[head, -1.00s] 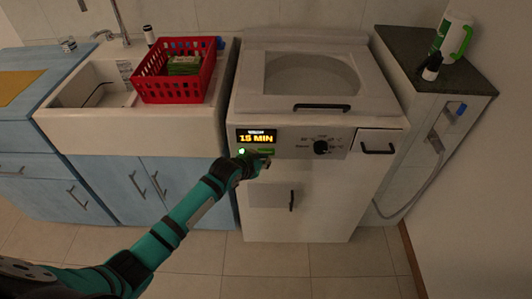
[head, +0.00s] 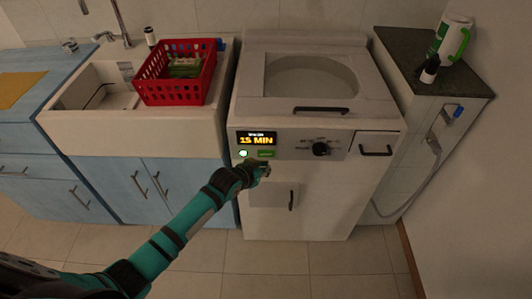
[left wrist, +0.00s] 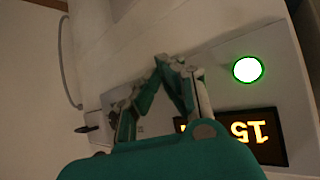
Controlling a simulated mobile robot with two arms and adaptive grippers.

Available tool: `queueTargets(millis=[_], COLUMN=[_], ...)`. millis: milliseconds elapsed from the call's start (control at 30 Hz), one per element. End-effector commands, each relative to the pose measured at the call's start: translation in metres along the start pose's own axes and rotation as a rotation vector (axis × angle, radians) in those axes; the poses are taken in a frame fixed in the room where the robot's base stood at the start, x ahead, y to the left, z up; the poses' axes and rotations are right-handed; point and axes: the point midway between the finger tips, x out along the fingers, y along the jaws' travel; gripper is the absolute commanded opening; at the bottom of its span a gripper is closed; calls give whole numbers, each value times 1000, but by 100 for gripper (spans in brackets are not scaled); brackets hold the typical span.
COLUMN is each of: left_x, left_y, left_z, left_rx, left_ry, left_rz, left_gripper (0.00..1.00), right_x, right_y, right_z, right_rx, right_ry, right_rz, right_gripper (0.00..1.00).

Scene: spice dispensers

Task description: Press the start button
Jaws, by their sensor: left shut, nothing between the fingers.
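The white machine's control panel (head: 298,145) carries a lit display (head: 256,138) reading 15 MIN. I cannot read a start label on either. In the left wrist view the closed fingers (left wrist: 162,66) are left of the round light (left wrist: 247,69), above the upside-down display (left wrist: 262,137); the green rectangle is not visible there. My right gripper is not in view.
A black knob (head: 320,149) and a drawer handle (head: 376,150) are right of the display. A red basket (head: 175,90) sits on the sink at left. A dark-topped counter (head: 405,55) stands at right.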

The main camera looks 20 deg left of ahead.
Motion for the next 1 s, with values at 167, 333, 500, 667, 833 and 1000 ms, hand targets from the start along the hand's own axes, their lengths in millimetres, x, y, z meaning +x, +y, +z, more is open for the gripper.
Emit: queueTargets(millis=[167, 333, 500, 667, 833, 1000], left_x=[-16, -27, -30, -29, -29, -29], left_y=[10, 18, 21, 21, 21, 21], left_z=[7, 15, 20, 20, 20, 20], left_rx=[-2, -2, -1, 0, 0, 0], left_ry=[-2, -1, 0, 0, 0, 0], left_rz=[1, 0, -1, -1, 0, 0], left_gripper=[0, 0, 0, 0, 0, 0], right_x=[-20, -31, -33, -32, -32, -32], right_y=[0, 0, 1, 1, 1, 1], right_z=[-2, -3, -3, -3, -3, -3], right_rx=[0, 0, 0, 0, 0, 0], right_ry=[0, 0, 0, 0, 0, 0], right_rz=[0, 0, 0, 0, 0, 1], right_gripper=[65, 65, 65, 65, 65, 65])
